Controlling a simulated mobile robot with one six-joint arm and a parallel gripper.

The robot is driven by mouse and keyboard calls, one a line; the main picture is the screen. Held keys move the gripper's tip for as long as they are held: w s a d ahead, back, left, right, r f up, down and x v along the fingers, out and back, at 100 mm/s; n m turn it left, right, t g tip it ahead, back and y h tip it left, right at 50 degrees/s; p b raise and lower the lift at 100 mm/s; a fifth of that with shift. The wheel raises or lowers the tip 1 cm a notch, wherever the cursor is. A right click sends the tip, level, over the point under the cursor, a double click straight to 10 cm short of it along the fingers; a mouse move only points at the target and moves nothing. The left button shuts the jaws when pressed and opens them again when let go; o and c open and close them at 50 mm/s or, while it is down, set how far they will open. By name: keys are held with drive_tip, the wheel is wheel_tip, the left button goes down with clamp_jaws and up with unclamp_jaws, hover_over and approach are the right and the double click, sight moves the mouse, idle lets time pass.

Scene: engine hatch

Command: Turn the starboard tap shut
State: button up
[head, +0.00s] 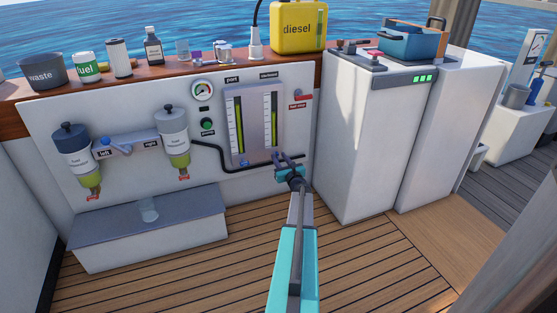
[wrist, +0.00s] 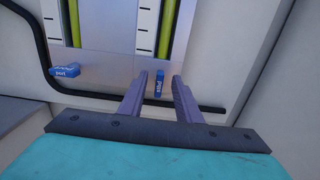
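The starboard tap (wrist: 158,83) is a small blue handle at the foot of the right gauge tube. It stands upright, with white lettering along it. My gripper (wrist: 159,76) is open, and in the wrist view its two fingers reach toward the panel on either side of the tap, the left finger closer to it. I cannot tell whether either finger touches it. In the head view my gripper (head: 283,156) covers most of this tap. The port tap (wrist: 66,71), also blue, lies nearly level under the left tube; it shows in the head view (head: 244,162) too.
The gauge panel (head: 253,106) carries two yellow-green tubes. A black hose (wrist: 93,97) runs under the taps. A white cabinet (head: 357,150) stands close on the right. Two fuel filters, the left (head: 77,150) and the right (head: 175,135), hang further left. A grey-topped step (head: 180,218) juts out below.

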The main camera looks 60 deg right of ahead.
drive_tip(key=shift+w+d, duration=0.35)
drive_tip(key=shift+w, duration=0.2)
clamp_jaws()
